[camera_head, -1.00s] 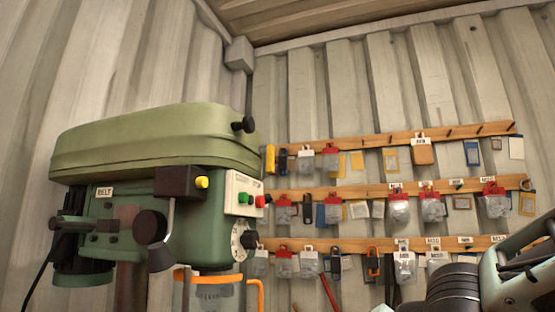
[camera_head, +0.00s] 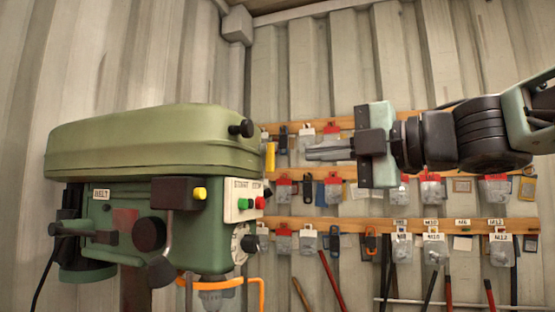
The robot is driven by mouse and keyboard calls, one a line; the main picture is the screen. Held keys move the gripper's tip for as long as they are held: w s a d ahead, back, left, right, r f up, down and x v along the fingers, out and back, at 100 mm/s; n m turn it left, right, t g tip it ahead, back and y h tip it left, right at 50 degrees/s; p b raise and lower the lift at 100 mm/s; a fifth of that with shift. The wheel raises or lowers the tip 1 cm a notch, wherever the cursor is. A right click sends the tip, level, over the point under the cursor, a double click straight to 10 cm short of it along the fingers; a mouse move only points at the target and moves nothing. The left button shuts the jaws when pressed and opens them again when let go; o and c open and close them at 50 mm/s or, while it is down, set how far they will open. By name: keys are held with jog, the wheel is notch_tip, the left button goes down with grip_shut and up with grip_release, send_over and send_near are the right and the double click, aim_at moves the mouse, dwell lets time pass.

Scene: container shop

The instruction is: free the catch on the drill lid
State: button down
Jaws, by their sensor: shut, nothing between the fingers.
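The drill lid (camera_head: 150,145) is a long olive-green cover, closed on top of the green drill press head (camera_head: 120,215). A black knob (camera_head: 241,129) sticks out at the lid's right end. A dark box with a yellow button (camera_head: 200,194) sits just below the lid's lower edge, on the front of the head; I cannot tell which of these parts is the catch. My gripper (camera_head: 312,152) reaches in from the right and points left. Its fingers are together and empty, and in the picture they are right of the lid's knob with a gap between.
A panel with green and red buttons (camera_head: 245,202) is on the head's right side. An orange guard (camera_head: 262,285) hangs below. Wooden rails (camera_head: 330,225) with bagged parts and tools line the corrugated wall behind my gripper. The space above the lid is clear.

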aim_at(270, 158)
jog(key=shift+a, duration=0.1)
jog(key=p+x, duration=0.3)
jog(key=x, duration=0.7)
jog(key=shift+w, duration=0.1)
jog(key=shift+w+d+r+p, duration=0.1)
jog(key=shift+w+d+p, duration=0.25)
jog(key=shift+w, duration=0.25)
jog(key=shift+w+d+r+p, duration=0.1)
jog(key=shift+w+d+p, duration=0.1)
jog(key=shift+w+p, duration=0.3)
jog(key=shift+w+d+f, duration=0.15)
jog(key=shift+w, duration=0.6)
jog(key=shift+d+f+b, duration=0.1)
jog(key=shift+f+b, duration=0.1)
jog(key=shift+b, duration=0.1)
